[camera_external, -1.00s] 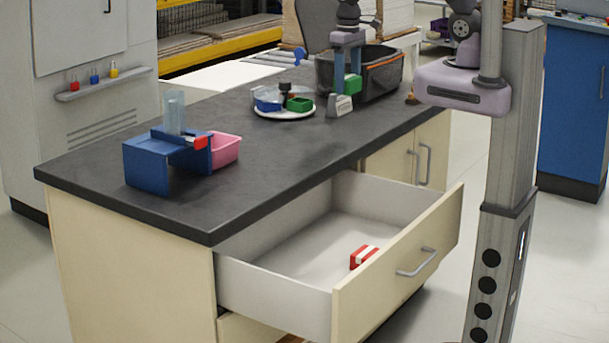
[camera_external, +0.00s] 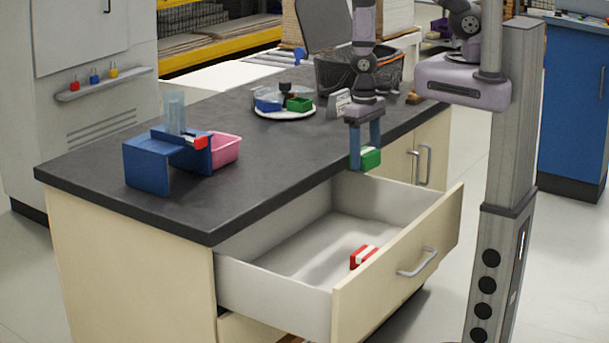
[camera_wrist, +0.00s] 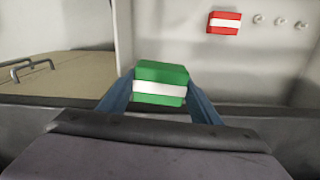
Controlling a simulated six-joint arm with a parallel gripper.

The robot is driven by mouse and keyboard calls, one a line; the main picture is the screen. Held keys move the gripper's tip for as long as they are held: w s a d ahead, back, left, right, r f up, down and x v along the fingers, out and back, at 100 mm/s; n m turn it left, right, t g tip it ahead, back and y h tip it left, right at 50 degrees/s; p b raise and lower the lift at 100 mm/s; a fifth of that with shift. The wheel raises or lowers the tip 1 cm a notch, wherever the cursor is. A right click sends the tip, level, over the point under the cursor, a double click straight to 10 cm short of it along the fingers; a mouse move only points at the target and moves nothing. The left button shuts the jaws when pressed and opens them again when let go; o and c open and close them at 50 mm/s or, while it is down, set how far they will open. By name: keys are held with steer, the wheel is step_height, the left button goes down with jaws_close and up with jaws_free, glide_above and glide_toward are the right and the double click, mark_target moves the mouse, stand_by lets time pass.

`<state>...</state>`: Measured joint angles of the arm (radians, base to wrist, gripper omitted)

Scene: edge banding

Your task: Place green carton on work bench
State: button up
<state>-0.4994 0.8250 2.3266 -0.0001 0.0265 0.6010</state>
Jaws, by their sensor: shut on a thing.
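The green carton (camera_external: 371,158) with a white band is between the blue fingers of my gripper (camera_external: 365,150), which is shut on it. In the wrist view the carton (camera_wrist: 160,83) sits between both fingertips. My gripper holds it in the air near the work bench's front edge, by the back end of the open drawer. The work bench (camera_external: 270,160) has a dark top with clear space in its middle.
The open drawer (camera_external: 310,250) holds a red and white carton (camera_external: 363,256). On the bench are a blue stand (camera_external: 150,163), a pink bin (camera_external: 225,149), a plate (camera_external: 285,113) with small containers, a small sign (camera_external: 338,103) and a black basket (camera_external: 385,75).

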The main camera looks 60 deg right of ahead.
steer(key=s+a+f+n+b, duration=0.1)
steer(key=s+f, duration=0.9)
steer(key=shift+s+a, duration=0.15)
steer(key=shift+s, duration=0.15)
steer(key=b, duration=0.5)
glide_above(392, 243)
step_height(392, 243, down, 5)
steer(key=shift+s+f, duration=0.1)
steer(key=shift+f+b, duration=1.7)
steer(key=shift+f, duration=0.55)
steer(key=shift+f, duration=0.1)
steer(key=o, duration=1.1)
steer(key=shift+f, duration=0.1)
